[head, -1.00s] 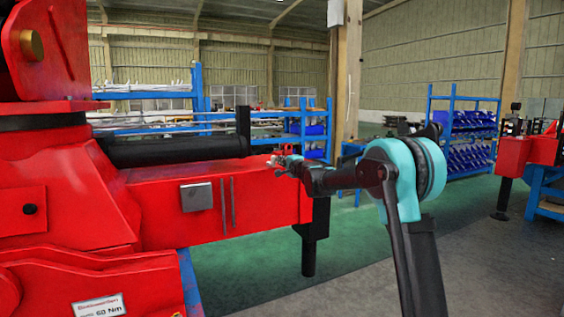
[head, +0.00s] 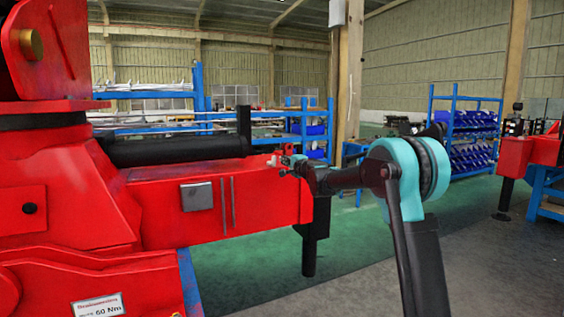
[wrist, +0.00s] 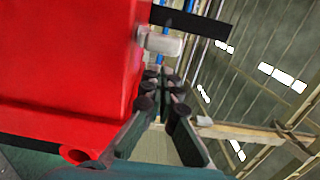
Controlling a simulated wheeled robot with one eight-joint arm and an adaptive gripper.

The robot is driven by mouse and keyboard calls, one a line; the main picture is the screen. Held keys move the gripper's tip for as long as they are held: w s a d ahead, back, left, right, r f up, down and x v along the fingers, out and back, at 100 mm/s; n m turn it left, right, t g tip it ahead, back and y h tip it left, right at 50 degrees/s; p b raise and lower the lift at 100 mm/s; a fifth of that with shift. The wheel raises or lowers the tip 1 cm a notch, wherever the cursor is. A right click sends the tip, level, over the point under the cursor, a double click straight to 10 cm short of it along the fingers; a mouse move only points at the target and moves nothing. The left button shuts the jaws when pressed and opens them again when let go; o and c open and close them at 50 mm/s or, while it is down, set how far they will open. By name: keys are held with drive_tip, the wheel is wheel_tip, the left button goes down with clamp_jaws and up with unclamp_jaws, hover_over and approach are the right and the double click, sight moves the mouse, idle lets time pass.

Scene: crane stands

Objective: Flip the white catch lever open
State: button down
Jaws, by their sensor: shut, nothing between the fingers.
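The white catch lever (wrist: 163,43) sticks out from the side of the red crane beam (wrist: 70,60) in the wrist view, near the beam's end. In the head view it is a tiny pale spot (head: 272,161) on the beam's top end, too small to make out its angle. My gripper (wrist: 160,76) is shut and empty. Its dark fingertips are just below the lever in the wrist picture; I cannot tell whether they touch it. In the head view my gripper (head: 287,164) is just right of the lever at the beam's end.
A black support leg (head: 310,240) stands under the beam's end. A black cylinder (head: 175,149) lies along the beam's top. A black bar (wrist: 190,20) shows above the lever in the wrist view. Green floor (head: 260,270) is open below, and blue shelving (head: 465,130) stands behind.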

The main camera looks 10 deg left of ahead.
drive_tip(key=s+a+v, duration=0.1)
drive_tip(key=v, duration=0.8)
drive_tip(key=shift+s+a, duration=0.15)
drive_tip(key=shift+a, duration=0.1)
